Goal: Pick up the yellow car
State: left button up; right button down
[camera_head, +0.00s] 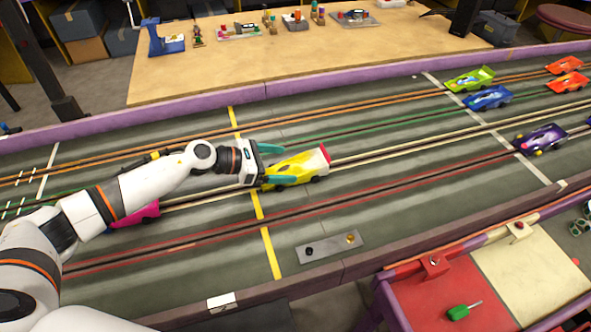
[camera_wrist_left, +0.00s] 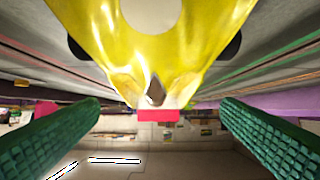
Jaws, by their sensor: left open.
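The yellow car (camera_head: 298,168) with a red rear edge stands on the slot track, just past the yellow line. My left gripper (camera_head: 268,167) is at the car's left end, its green fingers open, one on the far side and one on the near side. In the left wrist view the yellow car (camera_wrist_left: 155,40) fills the upper middle, between and above the two green fingers (camera_wrist_left: 160,130). Gaps show between the car and both fingers in that view. My right gripper is not in view.
A pink car (camera_head: 135,214) stands partly behind my left arm. Blue (camera_head: 487,97), green (camera_head: 470,79), purple (camera_head: 541,138) and orange cars stand at the right of the track. A metal plate (camera_head: 328,246) lies near the track's front edge. A wooden table (camera_head: 290,60) with small items stands behind.

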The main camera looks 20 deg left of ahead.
aim_at(288, 166)
pick_arm(q)
jog(key=x, duration=0.4)
jog(key=shift+w+d+f+p, duration=0.1)
jog(key=shift+d+f+p, duration=0.15)
jog(key=shift+d+p, duration=0.05)
jog(key=c, duration=1.2)
